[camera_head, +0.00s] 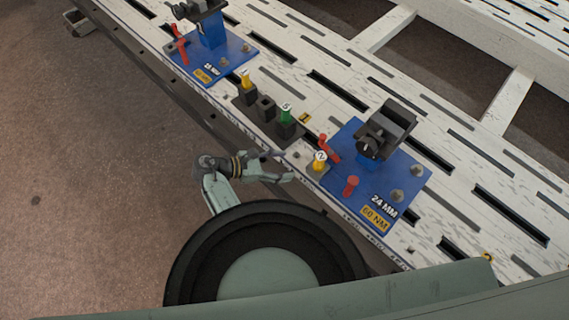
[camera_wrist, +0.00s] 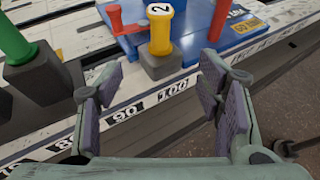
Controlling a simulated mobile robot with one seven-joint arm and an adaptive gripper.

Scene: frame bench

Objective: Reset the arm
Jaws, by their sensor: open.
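My gripper (camera_wrist: 162,105) is open in the wrist view, with nothing between its purple-padded fingers. It points at the front edge of the bench (camera_wrist: 130,107), which carries a printed number scale. A yellow piece labelled 2 (camera_wrist: 161,32) stands upright in a dark square holder, beyond the gap between the fingers and apart from them. In the head view my gripper (camera_head: 283,166) is small beside the bench's front edge, left of the yellow piece labelled 2 (camera_head: 319,162).
A blue plate (camera_head: 404,190) marked 24 MM and 60 NM bears a dark block and red parts. Another blue plate (camera_head: 238,62) stands farther back. Between them, a dark holder (camera_head: 266,108) carries a green piece labelled 5 (camera_head: 285,114) and a yellow piece (camera_head: 246,80). The floor (camera_head: 90,190) at left is clear.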

